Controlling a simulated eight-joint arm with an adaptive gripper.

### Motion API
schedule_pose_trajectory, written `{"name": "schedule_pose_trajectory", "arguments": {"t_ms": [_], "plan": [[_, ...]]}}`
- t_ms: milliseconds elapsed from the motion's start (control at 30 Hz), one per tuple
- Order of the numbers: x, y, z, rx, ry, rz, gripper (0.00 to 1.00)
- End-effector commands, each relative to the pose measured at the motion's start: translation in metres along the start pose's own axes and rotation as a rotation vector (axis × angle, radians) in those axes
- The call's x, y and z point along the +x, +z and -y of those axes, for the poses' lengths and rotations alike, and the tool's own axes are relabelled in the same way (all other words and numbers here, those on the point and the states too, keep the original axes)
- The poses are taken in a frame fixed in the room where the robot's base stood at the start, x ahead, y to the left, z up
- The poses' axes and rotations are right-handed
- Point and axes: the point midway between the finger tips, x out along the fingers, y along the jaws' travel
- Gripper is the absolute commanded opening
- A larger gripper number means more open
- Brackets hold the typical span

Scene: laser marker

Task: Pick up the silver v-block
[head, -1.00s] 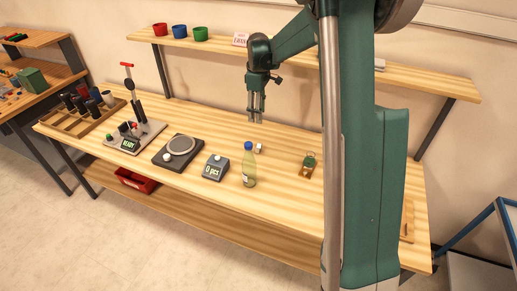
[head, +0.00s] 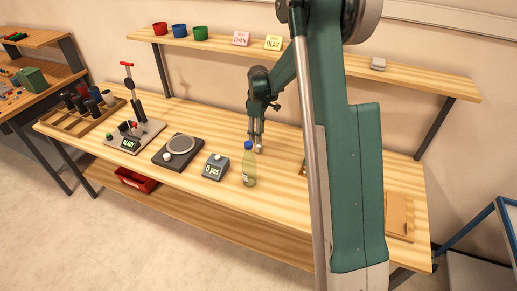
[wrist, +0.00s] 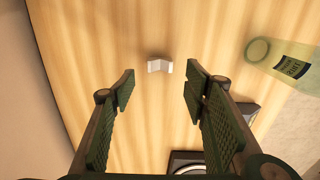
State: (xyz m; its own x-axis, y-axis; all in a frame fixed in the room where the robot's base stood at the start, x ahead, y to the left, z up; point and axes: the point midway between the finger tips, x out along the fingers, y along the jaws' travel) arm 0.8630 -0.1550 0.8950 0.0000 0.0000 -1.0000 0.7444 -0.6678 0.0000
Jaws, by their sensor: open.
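The silver v-block (wrist: 160,66) lies on the wooden bench top, a small pale piece with a V-shaped outline in the wrist view. It lies ahead of my gripper (wrist: 159,80), centred between the two spread fingers and apart from them. In the head view the v-block (head: 259,149) shows as a small light spot just behind the bottle, partly hidden by my gripper (head: 255,146). My gripper is open and empty, pointing down above the bench close to the v-block.
A counter reading 0 pcs (head: 214,168) and a round-plated device (head: 178,151) stand to the left. A shelf (head: 330,58) runs behind.

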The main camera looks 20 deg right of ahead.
Motion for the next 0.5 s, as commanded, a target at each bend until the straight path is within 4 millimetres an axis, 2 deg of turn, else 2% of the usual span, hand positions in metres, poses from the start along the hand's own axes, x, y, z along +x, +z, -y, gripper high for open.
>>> {"name": "schedule_pose_trajectory", "arguments": {"t_ms": [300, 500], "plan": [[0.022, 0.0, 0.0, 0.0, 0.0, 0.0, 0.45], [0.025, 0.0, 0.0, 0.0, 0.0, 0.0, 0.45]]}}
